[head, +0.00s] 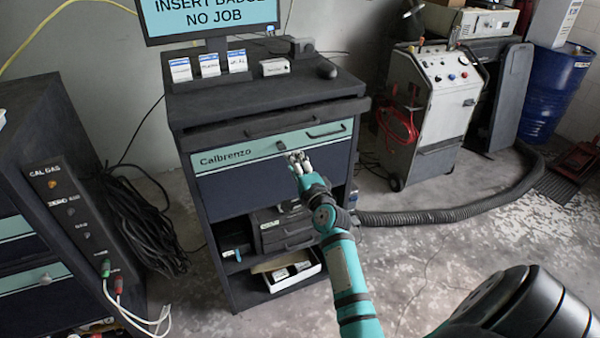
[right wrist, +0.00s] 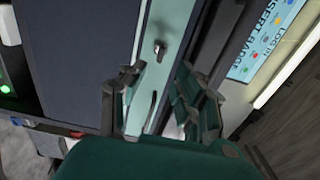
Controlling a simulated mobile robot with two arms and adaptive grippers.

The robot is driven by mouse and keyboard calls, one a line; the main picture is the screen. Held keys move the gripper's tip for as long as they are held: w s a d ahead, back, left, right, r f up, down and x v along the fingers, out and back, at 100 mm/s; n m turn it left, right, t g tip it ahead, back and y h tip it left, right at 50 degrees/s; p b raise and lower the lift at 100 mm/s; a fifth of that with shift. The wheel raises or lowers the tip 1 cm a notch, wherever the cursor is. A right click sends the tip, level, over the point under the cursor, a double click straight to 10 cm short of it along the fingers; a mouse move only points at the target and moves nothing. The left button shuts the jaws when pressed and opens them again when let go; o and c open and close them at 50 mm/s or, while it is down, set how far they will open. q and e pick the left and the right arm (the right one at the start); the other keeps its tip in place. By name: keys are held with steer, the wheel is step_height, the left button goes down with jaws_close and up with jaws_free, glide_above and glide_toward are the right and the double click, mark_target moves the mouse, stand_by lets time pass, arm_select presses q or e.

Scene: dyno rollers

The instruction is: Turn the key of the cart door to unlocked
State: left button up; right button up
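The cart (head: 262,110) stands in the middle of the head view, with a teal front strip marked "Calbrenzo" (head: 225,159) above a dark door panel (head: 235,192). A small key (head: 281,146) sits in the strip, and its exact turn is too small to read there. In the right wrist view the key (right wrist: 159,48) shows as a small metal piece on the teal strip, just beyond the fingertips. My right gripper (head: 297,156) is in front of the strip, right of and slightly below the key. Its fingers (right wrist: 158,72) are apart with nothing between them. My left gripper is out of view.
A monitor (head: 208,14) stands behind the cart top, which holds small boxes (head: 208,64). A dark handle (head: 327,131) is right of the key. A dark gas panel (head: 70,205) with cables stands left. A grey machine (head: 428,105) and hose (head: 450,210) are right.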

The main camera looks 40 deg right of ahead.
steer(key=v, duration=0.4)
steer(key=shift+s, duration=0.1)
steer(key=shift+f, duration=0.1)
stand_by(0.3)
steer(key=s+a+f+n+g+y, duration=0.1)
steer(key=a+f+n+g+y, duration=0.2)
steer(key=f, duration=0.8)
steer(key=s+a+f+n+g, duration=0.1)
steer(key=s+a+f+n, duration=0.3)
steer(key=f, duration=0.7)
steer(key=s+a+f+n+g+y, duration=0.1)
steer(key=s+a+f+n+g, duration=0.2)
steer(key=f, duration=0.5)
steer(key=s+a+f+n+g, duration=0.1)
steer(key=s+a+f+n, duration=0.2)
steer(key=f, duration=0.4)
steer(key=s+a+f+n+g, duration=0.2)
steer(key=s+f, duration=0.4)
steer(key=s, duration=0.2)
steer(key=s+a+f+n+g, duration=0.2)
steer(key=s+f, duration=0.4)
steer(key=s, duration=0.2)
steer(key=s+f+n+g, duration=0.2)
steer(key=s+f+n, duration=0.1)
steer(key=s, duration=0.8)
steer(key=s+f+n+g, duration=0.2)
steer(key=s+f+n, duration=0.1)
steer(key=s, duration=0.9)
steer(key=shift+f, duration=0.6)
